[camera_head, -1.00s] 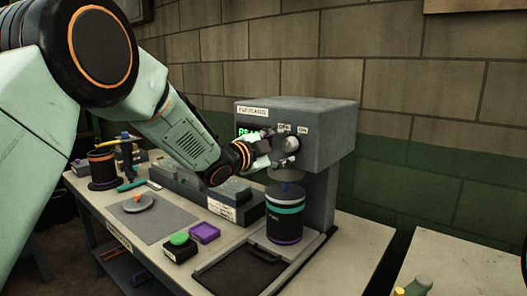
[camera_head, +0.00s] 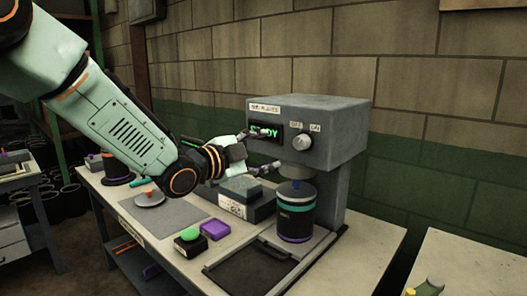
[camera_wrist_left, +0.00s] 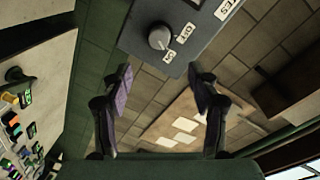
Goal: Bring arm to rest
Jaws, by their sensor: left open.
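My left arm comes in from the left in the head view. Its gripper (camera_head: 262,150) is open and empty, in front of the grey press machine (camera_head: 345,125) and left of its round knob (camera_head: 302,142). The machine's lit green display (camera_head: 266,132) is partly covered by a finger. In the left wrist view my gripper (camera_wrist_left: 160,88) has its two fingers spread apart, with nothing between them. The knob (camera_wrist_left: 159,37) shows beyond the fingers, with OFF and ON labels beside it. My right gripper is not in view.
A dark canister (camera_head: 296,215) with teal and purple bands stands under the press head. A green button box (camera_head: 190,241), a purple tray (camera_head: 215,229) and a grey block (camera_head: 246,198) are on the bench. A grey disc (camera_head: 149,199) lies on a mat. Free room is above the bench's left part.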

